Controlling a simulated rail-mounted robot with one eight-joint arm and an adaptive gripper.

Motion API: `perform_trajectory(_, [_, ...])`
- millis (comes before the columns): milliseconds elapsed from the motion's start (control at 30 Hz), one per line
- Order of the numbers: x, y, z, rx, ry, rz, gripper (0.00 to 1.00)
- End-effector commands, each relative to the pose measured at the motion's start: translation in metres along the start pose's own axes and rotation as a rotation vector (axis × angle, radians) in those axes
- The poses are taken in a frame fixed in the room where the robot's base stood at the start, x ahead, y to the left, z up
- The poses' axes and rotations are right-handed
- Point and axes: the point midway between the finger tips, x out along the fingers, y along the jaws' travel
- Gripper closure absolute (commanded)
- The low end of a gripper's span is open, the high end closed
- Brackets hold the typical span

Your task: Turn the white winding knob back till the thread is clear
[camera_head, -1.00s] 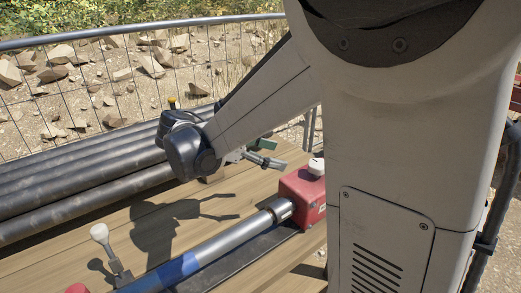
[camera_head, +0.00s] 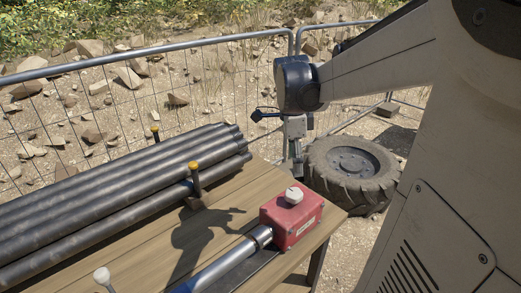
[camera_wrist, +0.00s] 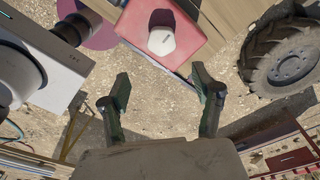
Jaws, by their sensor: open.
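The white winding knob (camera_head: 293,196) sits on top of a red box (camera_head: 291,222) at the right end of the wooden bench. A silver pipe (camera_head: 220,267) meets the left face of the box; I cannot make out any thread. In the wrist view the knob (camera_wrist: 162,42) shows as a pale rounded block with a dark line, on the red box top (camera_wrist: 135,22). My gripper (camera_wrist: 163,84) is open and empty, its two green fingers apart. The knob lies ahead of the fingertips, untouched. In the head view my gripper (camera_head: 292,152) is small, behind the box.
Dark pipes (camera_head: 110,198) lie along the bench, held by yellow-capped posts. Another white knob (camera_head: 102,276) stands at the lower left. A tyre (camera_head: 350,166) lies beyond the bench's right end. A wire fence (camera_head: 150,65) runs behind.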

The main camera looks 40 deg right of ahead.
Motion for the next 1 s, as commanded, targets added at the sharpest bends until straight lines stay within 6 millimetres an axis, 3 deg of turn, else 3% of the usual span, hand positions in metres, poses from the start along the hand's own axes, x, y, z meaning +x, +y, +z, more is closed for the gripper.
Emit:
perform_trajectory(133, [-0.017,0.002,-0.007,0.045,-0.088,-0.019,0.38])
perform_trajectory(333, [-0.009,0.001,-0.006,0.053,-0.111,-0.026,0.38])
perform_trajectory(1000, [0.099,-0.004,0.006,0.052,-0.109,-0.025,0.38])
